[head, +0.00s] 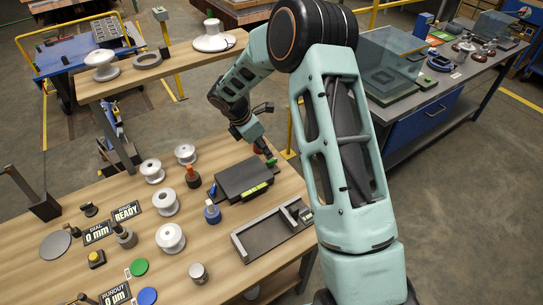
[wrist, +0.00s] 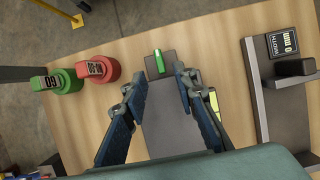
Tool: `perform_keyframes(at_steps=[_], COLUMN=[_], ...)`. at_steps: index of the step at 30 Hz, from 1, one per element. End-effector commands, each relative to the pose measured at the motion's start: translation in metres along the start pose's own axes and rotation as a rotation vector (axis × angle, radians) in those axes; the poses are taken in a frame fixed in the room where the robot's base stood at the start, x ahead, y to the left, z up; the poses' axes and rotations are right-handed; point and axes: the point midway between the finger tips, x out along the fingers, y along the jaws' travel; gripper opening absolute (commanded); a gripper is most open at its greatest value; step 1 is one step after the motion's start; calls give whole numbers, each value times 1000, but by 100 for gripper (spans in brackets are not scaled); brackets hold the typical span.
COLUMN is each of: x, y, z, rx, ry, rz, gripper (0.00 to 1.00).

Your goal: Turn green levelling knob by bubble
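The green levelling knob (wrist: 158,62) is a small upright green piece at the end of a dark plate (wrist: 165,125). In the head view the green knob (head: 271,162) shows just beside my gripper (head: 263,150). In the wrist view my gripper (wrist: 154,76) is open, with its fingers spread over the plate and the knob between and slightly beyond the tips. I cannot tell whether either finger touches it. The yellow-green bubble vial (head: 257,190) lies along the plate's near side, and its edge shows beside the right finger (wrist: 214,103). The bubble itself is too small to read.
A blue knob (head: 212,191) is at the plate's left end. Red (wrist: 98,68) and green (wrist: 65,80) labelled cylinders stand left of the fingers. A grey tray-like fixture (head: 272,232) lies in front. Several white insulators (head: 165,202) stand to the left.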

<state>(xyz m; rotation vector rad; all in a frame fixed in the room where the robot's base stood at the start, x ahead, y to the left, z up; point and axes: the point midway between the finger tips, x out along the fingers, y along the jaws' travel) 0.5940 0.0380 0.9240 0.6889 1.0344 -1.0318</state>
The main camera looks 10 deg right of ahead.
Motion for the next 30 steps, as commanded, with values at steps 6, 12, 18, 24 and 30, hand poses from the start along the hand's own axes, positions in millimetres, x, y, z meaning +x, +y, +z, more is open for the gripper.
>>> perform_keyframes(at_steps=[6,12,18,24,30], x=[41,62,68,67,67], y=[-1,0,0,0,0], z=[0,1,1,1,1], rx=[1,1,2,2,2], ry=[0,-1,-1,-2,-2], rz=[-3,1,1,1,1], gripper=[26,26,26,23,1])
